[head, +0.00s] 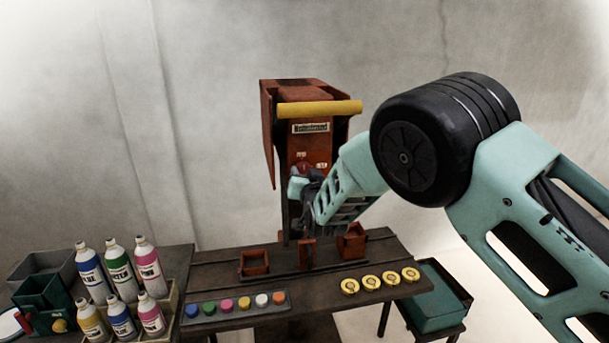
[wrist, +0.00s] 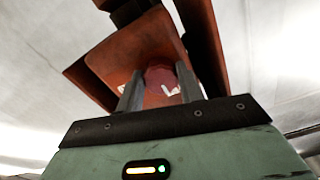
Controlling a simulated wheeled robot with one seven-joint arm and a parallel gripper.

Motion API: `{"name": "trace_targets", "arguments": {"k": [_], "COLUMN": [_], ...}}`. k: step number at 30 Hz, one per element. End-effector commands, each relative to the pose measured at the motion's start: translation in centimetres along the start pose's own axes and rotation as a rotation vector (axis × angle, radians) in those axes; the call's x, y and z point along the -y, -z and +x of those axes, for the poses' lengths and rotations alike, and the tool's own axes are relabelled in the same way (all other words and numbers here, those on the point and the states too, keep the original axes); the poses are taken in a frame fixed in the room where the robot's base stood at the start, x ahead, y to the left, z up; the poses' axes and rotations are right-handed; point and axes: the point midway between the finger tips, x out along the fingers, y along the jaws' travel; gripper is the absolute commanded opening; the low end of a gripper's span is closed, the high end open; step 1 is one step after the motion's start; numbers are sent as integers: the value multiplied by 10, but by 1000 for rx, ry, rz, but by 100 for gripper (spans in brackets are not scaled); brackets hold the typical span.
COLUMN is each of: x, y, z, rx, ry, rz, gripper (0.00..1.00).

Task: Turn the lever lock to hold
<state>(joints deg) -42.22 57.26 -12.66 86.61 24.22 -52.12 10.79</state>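An orange-brown machine (head: 311,145) stands at the back of the bench, with a yellow bar across its top and a name label. My gripper (head: 303,190) is at its front face, tilted up toward it. In the wrist view, my gripper (wrist: 160,85) has its two grey fingers apart. A round dark-red knob (wrist: 161,77) on the orange panel (wrist: 125,55) shows between and beyond the fingertips. I cannot tell whether the fingers touch it. White marks show beside it, partly hidden by the fingers. The lever's setting cannot be read.
The bench (head: 215,270) holds small orange boxes (head: 254,263), a strip of coloured buttons (head: 243,304) and several yellow discs (head: 392,279). Paint bottles (head: 119,268) stand at the left. A teal bin (head: 437,297) is at the right.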

Motion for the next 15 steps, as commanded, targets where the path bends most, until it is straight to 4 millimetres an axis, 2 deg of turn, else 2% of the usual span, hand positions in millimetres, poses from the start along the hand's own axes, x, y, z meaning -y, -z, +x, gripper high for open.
{"name": "trace_targets", "arguments": {"k": [8, 15], "x": [-1, -2], "y": [-1, -6], "z": [0, 0], "rx": [-1, -3], "ry": [0, 0], "rz": [19, 122], "gripper": [14, 14]}}
